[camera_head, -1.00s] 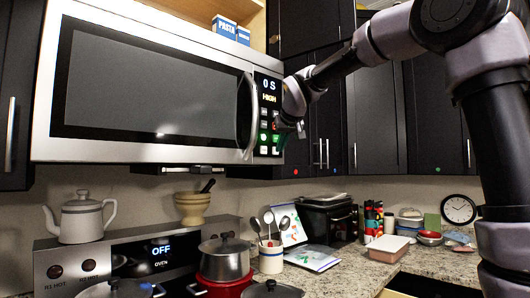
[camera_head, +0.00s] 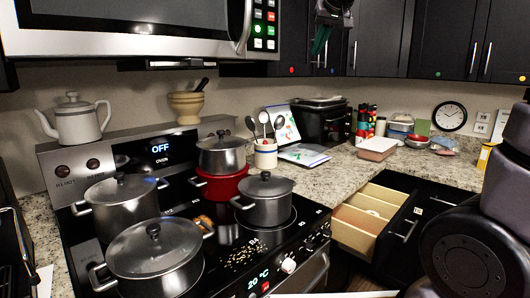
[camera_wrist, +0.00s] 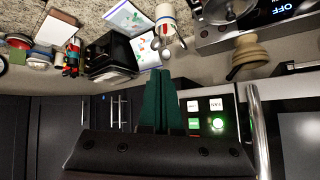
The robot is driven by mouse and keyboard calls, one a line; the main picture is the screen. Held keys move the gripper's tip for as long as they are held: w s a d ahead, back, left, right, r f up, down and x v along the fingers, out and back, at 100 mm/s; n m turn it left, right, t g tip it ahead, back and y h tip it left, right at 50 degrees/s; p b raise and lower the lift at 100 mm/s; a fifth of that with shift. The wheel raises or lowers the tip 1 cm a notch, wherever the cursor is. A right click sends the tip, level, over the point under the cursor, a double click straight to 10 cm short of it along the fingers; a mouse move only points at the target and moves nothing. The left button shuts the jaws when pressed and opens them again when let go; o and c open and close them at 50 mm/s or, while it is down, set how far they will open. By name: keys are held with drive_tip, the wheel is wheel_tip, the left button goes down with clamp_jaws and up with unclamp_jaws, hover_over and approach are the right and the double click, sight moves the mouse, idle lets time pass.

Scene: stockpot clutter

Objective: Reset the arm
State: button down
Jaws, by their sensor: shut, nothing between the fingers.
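My gripper (camera_head: 322,38) shows at the top of the head view, in front of the dark upper cabinets and just right of the microwave's button panel (camera_head: 264,22). In the wrist view its dark green fingers (camera_wrist: 157,105) lie together, shut with nothing between them. The wrist picture is upside down, with the counter at the top. The microwave's lit buttons (camera_wrist: 205,115) show just right of the fingers; I cannot tell the exact gap. My arm's larger links fill the right edge of the head view.
Several lidded pots, one being a steel pot (camera_head: 153,252), stand on the stove (camera_head: 240,240). A drawer (camera_head: 362,240) is open at right. A kettle (camera_head: 76,120) and mortar (camera_head: 188,105) stand behind the stove. A utensil crock (camera_head: 265,154) and black toaster oven (camera_head: 322,122) stand on the counter.

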drive_tip(key=s+d+f+m, duration=0.1)
drive_tip(key=s+d+f, duration=0.2)
drive_tip(key=s, duration=0.5)
drive_tip(key=s+d+f+m+g, duration=0.1)
drive_tip(key=s+d+f+m, duration=0.1)
drive_tip(key=s+f, duration=0.4)
drive_tip(key=s+d+f+m+g, duration=0.1)
drive_tip(key=s+d+f+m, duration=0.1)
drive_tip(key=s+d+f, duration=0.3)
drive_tip(key=s, duration=0.4)
drive_tip(key=shift+s, duration=0.3)
